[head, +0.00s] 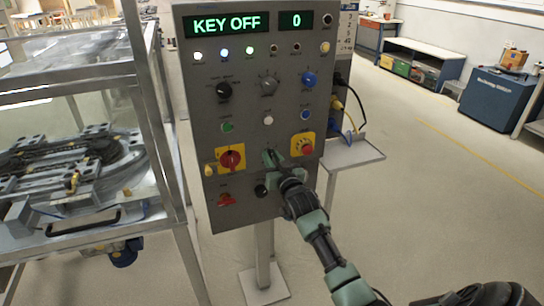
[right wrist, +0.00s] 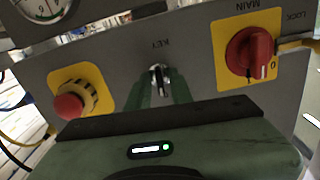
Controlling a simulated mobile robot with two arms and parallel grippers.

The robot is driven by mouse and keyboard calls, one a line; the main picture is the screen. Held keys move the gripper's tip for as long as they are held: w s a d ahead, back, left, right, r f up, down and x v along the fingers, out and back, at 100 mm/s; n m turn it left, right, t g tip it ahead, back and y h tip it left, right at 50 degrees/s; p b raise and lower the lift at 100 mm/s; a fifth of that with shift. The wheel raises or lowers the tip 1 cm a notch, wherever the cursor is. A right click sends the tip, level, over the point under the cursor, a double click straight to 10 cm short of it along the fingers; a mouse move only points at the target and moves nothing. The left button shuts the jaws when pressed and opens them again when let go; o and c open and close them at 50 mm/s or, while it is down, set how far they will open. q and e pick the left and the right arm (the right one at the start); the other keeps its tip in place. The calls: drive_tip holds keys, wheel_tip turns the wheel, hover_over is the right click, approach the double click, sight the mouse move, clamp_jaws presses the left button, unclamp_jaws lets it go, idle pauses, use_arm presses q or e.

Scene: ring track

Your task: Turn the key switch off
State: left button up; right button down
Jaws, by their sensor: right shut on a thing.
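The grey control panel (head: 243,100) stands upright on a post. Its left display (head: 225,24) reads "KEY OFF" and its right display (head: 296,20) reads "0". The small key switch (right wrist: 159,78), labelled KEY, sits between the red main switch and the emergency stop; in the head view it is mostly hidden by my gripper. My right gripper (head: 271,158) reaches the panel from below right. In the right wrist view its green fingers (right wrist: 161,90) stand on either side of the key, shut on it. My left gripper is not in view.
The red main switch (head: 231,159) on yellow is left of the key, and the emergency stop (head: 304,145) is close on the right. A black knob (head: 261,190) is just below. A framed machine (head: 75,150) stands left; a small shelf (head: 352,152) juts out right.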

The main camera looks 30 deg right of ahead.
drive_tip(key=shift+f+n, duration=0.1)
drive_tip(key=shift+n, duration=0.5)
drive_tip(key=c, duration=1.5)
unclamp_jaws()
drive_tip(key=shift+c, duration=0.2)
drive_tip(key=v, duration=0.8)
drive_tip(key=shift+b, duration=0.3)
drive_tip(key=shift+w, duration=0.1)
